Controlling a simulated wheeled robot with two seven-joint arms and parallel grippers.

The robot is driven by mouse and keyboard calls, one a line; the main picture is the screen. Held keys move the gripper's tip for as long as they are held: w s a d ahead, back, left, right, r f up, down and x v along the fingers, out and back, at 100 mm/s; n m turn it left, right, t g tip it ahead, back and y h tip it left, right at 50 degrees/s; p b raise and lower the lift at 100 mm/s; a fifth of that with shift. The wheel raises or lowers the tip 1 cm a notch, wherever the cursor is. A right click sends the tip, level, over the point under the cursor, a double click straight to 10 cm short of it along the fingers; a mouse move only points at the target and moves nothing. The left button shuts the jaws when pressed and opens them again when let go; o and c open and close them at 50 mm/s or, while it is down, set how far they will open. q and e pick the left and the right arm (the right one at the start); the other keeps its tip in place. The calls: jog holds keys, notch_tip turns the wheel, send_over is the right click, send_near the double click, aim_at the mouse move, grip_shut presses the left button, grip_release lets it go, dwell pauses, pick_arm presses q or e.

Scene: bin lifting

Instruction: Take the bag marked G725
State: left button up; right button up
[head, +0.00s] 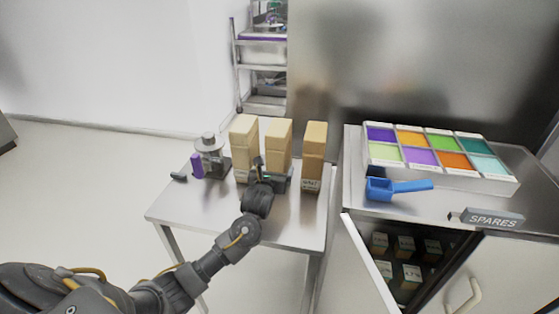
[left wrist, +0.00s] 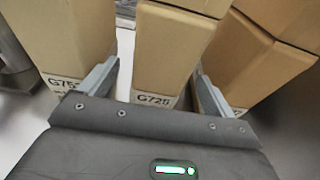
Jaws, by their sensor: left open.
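The bag marked G725 (left wrist: 168,52) is a tall tan bag in the middle of the left wrist view, its label low on its front. It is the middle one of three bags in the head view (head: 279,135), its lower part hidden behind my gripper. My left gripper (head: 268,170) is open in front of it. In the left wrist view the fingers (left wrist: 155,68) stand on either side of the bag, low down; I cannot tell whether they touch it. My right gripper is not in view.
A bag with a label starting G75 (left wrist: 62,40) stands close on the left, and another bag (head: 314,145) on the right. A grey device (head: 208,150) and purple cylinder (head: 196,166) stand left on the metal table (head: 170,210). A cabinet with a blue scoop (head: 380,188) is at right.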

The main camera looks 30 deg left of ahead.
pick_arm(q)
jog(key=shift+w, duration=0.1)
jog(key=p+x, duration=0.1)
jog(key=x, duration=0.4)
jog(key=shift+w+r, duration=0.1)
jog(key=shift+r, duration=0.1)
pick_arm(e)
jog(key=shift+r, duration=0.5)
pick_arm(q)
jog(key=c, duration=1.2)
jog(key=shift+r, duration=0.15)
jog(key=shift+c, duration=0.4)
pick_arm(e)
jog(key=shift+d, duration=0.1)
